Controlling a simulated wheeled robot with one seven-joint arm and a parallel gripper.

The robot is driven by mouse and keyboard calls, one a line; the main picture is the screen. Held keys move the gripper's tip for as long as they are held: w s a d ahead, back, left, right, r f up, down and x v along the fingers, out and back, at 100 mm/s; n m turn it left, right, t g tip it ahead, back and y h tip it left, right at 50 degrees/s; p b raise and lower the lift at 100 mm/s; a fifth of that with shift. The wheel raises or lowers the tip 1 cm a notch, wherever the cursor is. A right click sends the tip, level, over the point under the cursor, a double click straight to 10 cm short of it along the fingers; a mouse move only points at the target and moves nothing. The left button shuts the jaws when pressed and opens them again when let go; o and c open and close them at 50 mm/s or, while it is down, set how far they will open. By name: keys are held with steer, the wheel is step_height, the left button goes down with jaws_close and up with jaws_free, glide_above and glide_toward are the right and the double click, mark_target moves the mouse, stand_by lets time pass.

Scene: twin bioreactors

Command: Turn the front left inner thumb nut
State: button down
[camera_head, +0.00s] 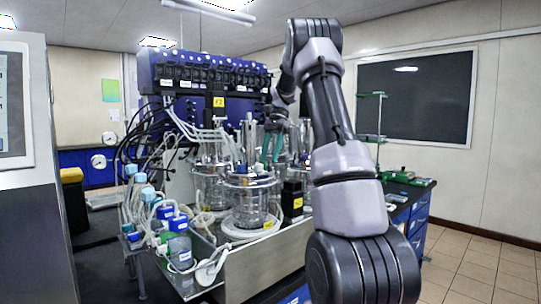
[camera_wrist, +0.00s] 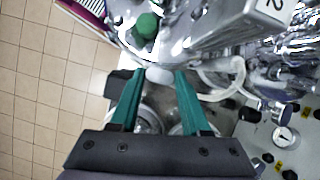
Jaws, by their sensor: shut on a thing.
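My gripper (camera_wrist: 159,73) has two teal fingers, which point at the rim of a metal vessel lid in the wrist view. Its jaws are shut on a small pale rounded knob (camera_wrist: 159,76), which looks like the thumb nut. The finger tips hide its sides. The nut is too small to make out there.
A green cap (camera_wrist: 146,25) and a white tube (camera_wrist: 228,80) are close to the fingers. A blue rack unit (camera_head: 205,75) stands behind the vessels. Tubing and blue-capped bottles (camera_head: 150,200) crowd the left. Open tiled floor (camera_head: 480,270) lies at right.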

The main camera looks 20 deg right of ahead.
steer(key=shift+n+g+h, duration=0.3)
steer(key=shift+n, duration=0.5)
steer(key=shift+w+r, duration=0.1)
steer(key=shift+c, duration=1.9)
jaws_free()
steer(key=v, duration=1)
steer(key=shift+r, duration=0.3)
steer(key=shift+w+d, duration=0.1)
